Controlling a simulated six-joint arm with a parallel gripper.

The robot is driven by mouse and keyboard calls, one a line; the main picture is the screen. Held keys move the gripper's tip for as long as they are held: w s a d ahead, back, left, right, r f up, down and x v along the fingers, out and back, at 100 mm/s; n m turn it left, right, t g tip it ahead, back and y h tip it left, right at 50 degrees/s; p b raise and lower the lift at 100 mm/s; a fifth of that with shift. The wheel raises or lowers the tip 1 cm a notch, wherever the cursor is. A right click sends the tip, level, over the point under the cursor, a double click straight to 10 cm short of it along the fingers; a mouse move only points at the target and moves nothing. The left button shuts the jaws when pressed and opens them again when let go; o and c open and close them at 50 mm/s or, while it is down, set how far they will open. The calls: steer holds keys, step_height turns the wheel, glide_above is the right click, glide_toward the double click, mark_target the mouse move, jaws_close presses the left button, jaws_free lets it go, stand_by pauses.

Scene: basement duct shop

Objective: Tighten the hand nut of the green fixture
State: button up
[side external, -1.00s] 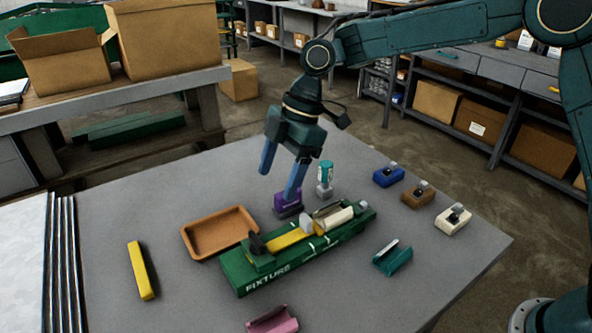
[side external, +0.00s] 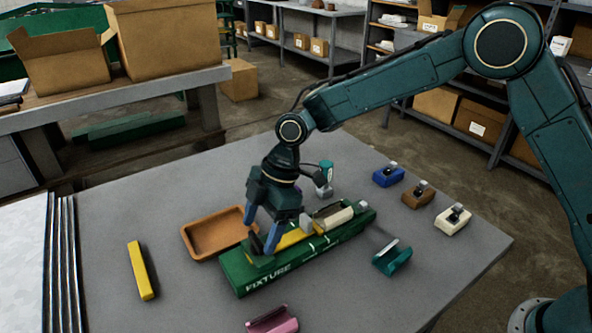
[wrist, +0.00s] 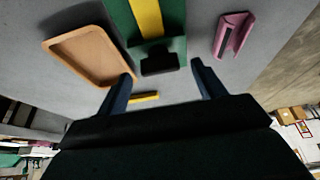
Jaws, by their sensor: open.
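The long green fixture (side external: 322,256) lies on the grey table, with a yellow strip (side external: 292,238) and a cream block (side external: 335,216) on top. A dark hand nut (side external: 256,243) stands at its left end, partly behind my fingers. My gripper (side external: 263,236) points down over that end, its jaws open and empty. In the wrist view, the black hand nut (wrist: 160,60) shows between and just beyond my fingertips (wrist: 161,74), at the end of the green fixture (wrist: 177,22). I cannot tell whether a finger touches it.
An orange tray (side external: 190,250) lies close behind the fixture's left end. A yellow bar (side external: 141,270), a pink bracket (side external: 272,320) and a teal clamp (side external: 392,258) lie around it. Blue (side external: 388,176), brown (side external: 417,197) and cream (side external: 453,219) blocks stand at right. A teal-topped item (side external: 326,177) stands behind.

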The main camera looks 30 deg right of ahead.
steer(key=shift+x, duration=0.9)
steer(key=shift+c, duration=0.4)
steer(key=c, duration=0.9)
